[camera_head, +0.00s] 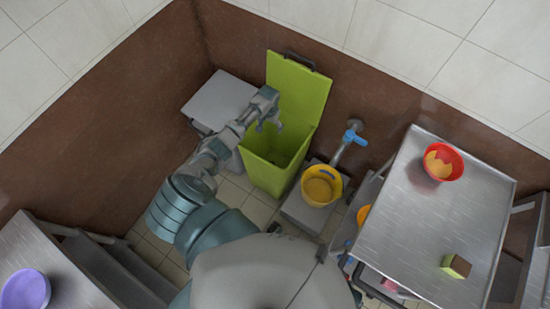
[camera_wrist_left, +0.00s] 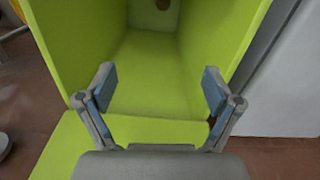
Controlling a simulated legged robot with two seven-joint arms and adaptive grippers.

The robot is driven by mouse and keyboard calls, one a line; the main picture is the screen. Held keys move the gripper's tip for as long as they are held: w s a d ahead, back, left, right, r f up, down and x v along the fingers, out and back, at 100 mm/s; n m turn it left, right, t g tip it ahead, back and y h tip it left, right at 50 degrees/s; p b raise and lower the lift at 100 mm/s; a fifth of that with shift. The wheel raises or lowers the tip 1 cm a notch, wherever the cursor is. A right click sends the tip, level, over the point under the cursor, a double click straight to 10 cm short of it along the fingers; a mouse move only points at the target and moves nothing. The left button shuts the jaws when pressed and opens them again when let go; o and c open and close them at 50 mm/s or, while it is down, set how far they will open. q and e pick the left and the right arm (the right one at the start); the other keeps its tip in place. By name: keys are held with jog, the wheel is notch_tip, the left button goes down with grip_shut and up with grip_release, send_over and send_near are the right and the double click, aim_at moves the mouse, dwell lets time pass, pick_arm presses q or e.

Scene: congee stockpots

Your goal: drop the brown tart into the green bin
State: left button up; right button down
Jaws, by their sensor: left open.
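The green bin (camera_head: 268,178) stands on the floor near the wall in the head view, its lid (camera_head: 303,88) raised open. My left gripper (camera_head: 270,126) is over the bin's opening, open, with nothing between its fingers. In the left wrist view the open fingers (camera_wrist_left: 160,88) frame the inside of the green bin (camera_wrist_left: 150,70). A small round brown thing, which looks like the brown tart (camera_wrist_left: 163,4), lies inside the bin at the top edge of that view, partly cut off. I cannot see the tart in the head view. My right gripper is not in view.
A yellow bucket (camera_head: 321,186) stands right of the bin, below a blue-handled tap (camera_head: 354,137). A steel table (camera_head: 415,225) at right holds a red bowl (camera_head: 443,162) and a green-brown block (camera_head: 455,266). A purple bowl (camera_head: 26,291) is at lower left. A grey box (camera_head: 218,100) stands left of the bin.

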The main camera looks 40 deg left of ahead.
pick_arm(q)
notch_tip(320, 180, up, 12)
jog(key=s+d+f+m, duration=0.4)
jog(key=s+d+f, duration=0.5)
jog(key=s+d, duration=0.45)
jog(key=s+d+r+t, duration=0.2)
jog(key=s+d+r, duration=0.1)
jog(key=s+d, duration=0.3)
jog(key=s+d+r+t, duration=0.1)
jog(key=s+d+r, duration=0.25)
jog(key=s, duration=0.45)
jog(key=s+f, duration=0.2)
jog(key=f, duration=1.2)
jog(key=s+f+g, duration=0.1)
jog(key=s+f, duration=0.2)
jog(key=f, duration=1.1)
jog(key=shift+a+f, duration=0.2)
jog(key=shift+f, duration=0.1)
